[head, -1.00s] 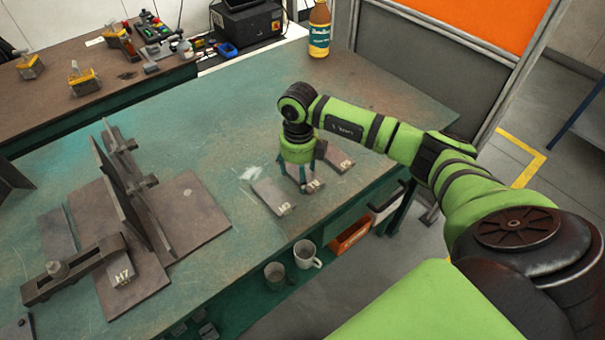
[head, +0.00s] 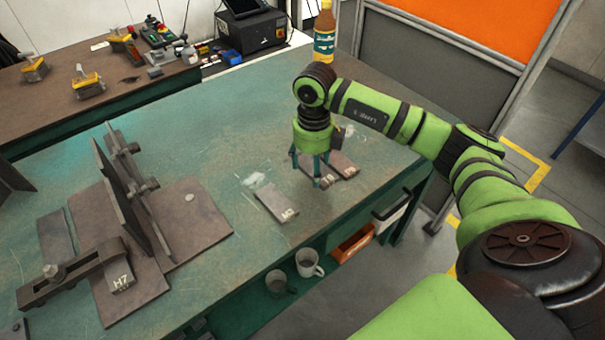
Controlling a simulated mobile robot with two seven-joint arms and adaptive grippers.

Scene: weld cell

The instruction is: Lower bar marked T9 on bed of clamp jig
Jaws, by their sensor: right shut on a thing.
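My right gripper (head: 318,183) is shut on the middle one of three flat grey bars, the held bar (head: 326,179), near the table's front edge. Its marking is too small to read surely. The bar looks slightly raised, close beside the right-hand bar (head: 347,168), which is partly hidden behind it. The left-hand bar (head: 276,204) lies flat, apart from the gripper. The clamp jig (head: 205,222) stands at the left, with brown bed plates, upright plates and a dark clamp arm (head: 66,275). A bar marked H7 (head: 120,279) lies by that arm. My left gripper is out of view.
The green table (head: 245,140) is clear between the jig and the bars. A bottle (head: 324,32) stands at the back edge. Two mugs (head: 308,262) and an orange bin (head: 353,243) sit below the front edge. A brown bench (head: 150,85) stands behind.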

